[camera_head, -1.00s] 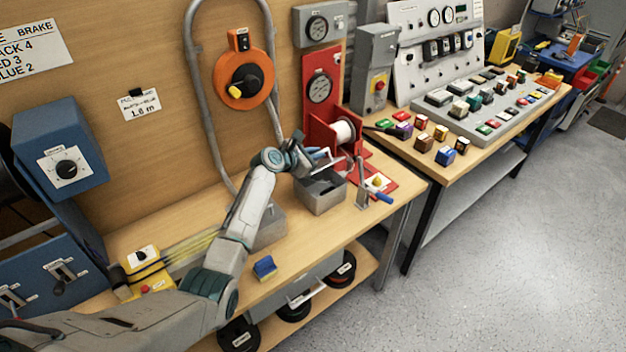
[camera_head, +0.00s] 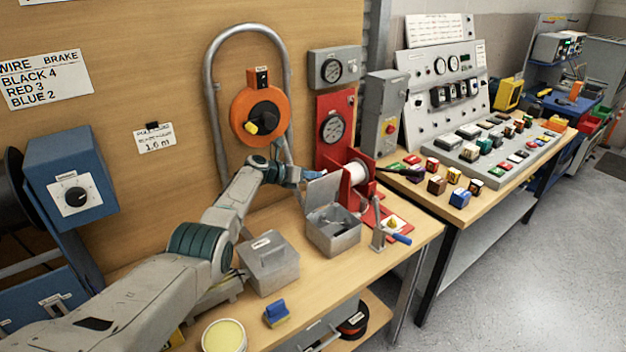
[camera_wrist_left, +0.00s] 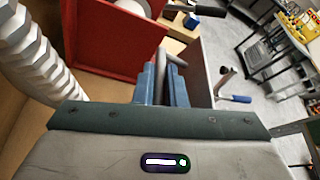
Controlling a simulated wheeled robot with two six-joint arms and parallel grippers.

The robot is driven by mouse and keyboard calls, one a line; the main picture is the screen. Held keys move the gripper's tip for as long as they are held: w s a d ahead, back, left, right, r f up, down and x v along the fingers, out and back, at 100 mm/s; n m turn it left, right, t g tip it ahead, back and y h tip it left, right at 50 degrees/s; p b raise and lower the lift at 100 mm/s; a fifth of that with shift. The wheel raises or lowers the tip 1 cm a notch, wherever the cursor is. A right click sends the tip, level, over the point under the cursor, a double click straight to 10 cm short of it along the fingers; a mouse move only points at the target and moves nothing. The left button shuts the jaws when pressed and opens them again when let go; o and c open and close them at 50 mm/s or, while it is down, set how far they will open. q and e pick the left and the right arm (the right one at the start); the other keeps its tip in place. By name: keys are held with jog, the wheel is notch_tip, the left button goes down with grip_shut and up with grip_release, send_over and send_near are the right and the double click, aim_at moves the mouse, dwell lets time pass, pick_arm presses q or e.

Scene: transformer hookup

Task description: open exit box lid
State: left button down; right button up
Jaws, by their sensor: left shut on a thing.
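A grey metal box (camera_head: 333,234), which I take for the exit box, stands on the wooden bench with its top open. Its lid (camera_head: 322,191) is raised nearly upright at the box's left back side. My left gripper (camera_head: 303,177) is at the lid's upper left. In the left wrist view its two blue fingers (camera_wrist_left: 164,88) are shut on a grey bar, the lid handle (camera_wrist_left: 171,62). Dark contents show in the box but are too small to identify. My right gripper is out of view.
A second grey box (camera_head: 269,264) with a closed lid stands left of the open one. A red spool stand (camera_head: 347,185) is close behind, and a blue-handled lever (camera_head: 398,238) is to the right. A yellow-topped tin (camera_head: 224,337) and a blue block (camera_head: 276,313) lie in front.

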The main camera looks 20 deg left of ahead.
pick_arm(q)
jog(key=shift+w+a+f, duration=0.15)
jog(key=shift+w+a, duration=0.1)
jog(key=shift+a, duration=0.05)
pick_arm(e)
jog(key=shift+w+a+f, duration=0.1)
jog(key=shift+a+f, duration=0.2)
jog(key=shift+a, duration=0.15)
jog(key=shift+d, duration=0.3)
pick_arm(q)
jog(key=c, duration=1.5)
grip_release()
jog(key=shift+f, duration=0.1)
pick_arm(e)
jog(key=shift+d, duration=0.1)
